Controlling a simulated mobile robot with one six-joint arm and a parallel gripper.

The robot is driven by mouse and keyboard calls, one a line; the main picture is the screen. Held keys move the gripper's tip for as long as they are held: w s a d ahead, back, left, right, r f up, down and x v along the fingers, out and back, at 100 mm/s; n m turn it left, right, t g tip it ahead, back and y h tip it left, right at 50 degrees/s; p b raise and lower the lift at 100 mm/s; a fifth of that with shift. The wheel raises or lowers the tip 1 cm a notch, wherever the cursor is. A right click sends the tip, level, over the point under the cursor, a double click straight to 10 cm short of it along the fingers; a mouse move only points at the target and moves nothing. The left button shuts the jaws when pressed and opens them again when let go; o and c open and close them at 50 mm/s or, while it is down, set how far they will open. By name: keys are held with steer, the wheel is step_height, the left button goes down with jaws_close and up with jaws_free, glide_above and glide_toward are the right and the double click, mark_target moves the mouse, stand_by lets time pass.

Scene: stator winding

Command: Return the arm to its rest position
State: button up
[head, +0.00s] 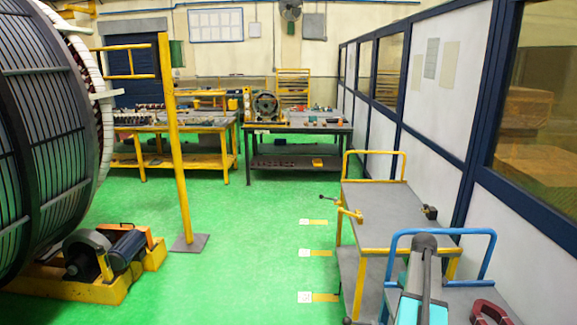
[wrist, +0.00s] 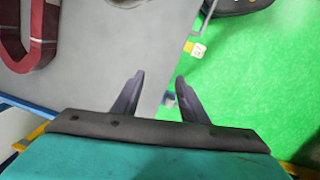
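My gripper (wrist: 159,77) is open in the wrist view. Its two dark fingers stand apart with nothing between them. A grey cart top (wrist: 105,85) is below the left finger, and green floor (wrist: 250,100) shows beyond the right finger. My arm (head: 424,275) reaches up from the bottom of the head view, above the near cart with the blue rail (head: 484,262). The gripper's fingers cannot be made out in the head view.
A dark red coil (head: 492,311) lies on the near cart; a red loop also shows in the wrist view (wrist: 42,45). A yellow-railed cart (head: 385,215) stands just beyond. A large stator (head: 45,140) and yellow post (head: 177,140) are left. Open green floor (head: 240,250) lies between.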

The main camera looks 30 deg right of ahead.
steer(key=w+a+f+n, duration=0.1)
steer(key=w+a+f, duration=0.25)
steer(key=a, duration=0.55)
steer(key=w+a+f, duration=0.3)
steer(key=w+a, duration=0.2)
steer(key=a, duration=0.4)
steer(key=w+a+f+n, duration=0.1)
steer(key=w+a+f, duration=0.2)
steer(key=w+a, duration=0.35)
steer(key=s+a+f, duration=0.1)
steer(key=a+f, duration=0.1)
steer(key=a, duration=0.8)
steer(key=s+a+f+n+t, duration=0.1)
steer(key=a+f, duration=0.1)
steer(key=a, duration=0.7)
steer(key=s+a+f, duration=0.2)
steer(key=a+f, duration=0.1)
steer(key=a, duration=0.7)
steer(key=s+f+g+b, duration=0.5)
steer(key=s+f+b, duration=0.6)
steer(key=s+f, duration=1.4)
step_height(320, 180, down, 4)
steer(key=shift+s+d+r+g, duration=0.1)
steer(key=shift+s+d+g, duration=0.1)
steer(key=shift+d+g, duration=0.15)
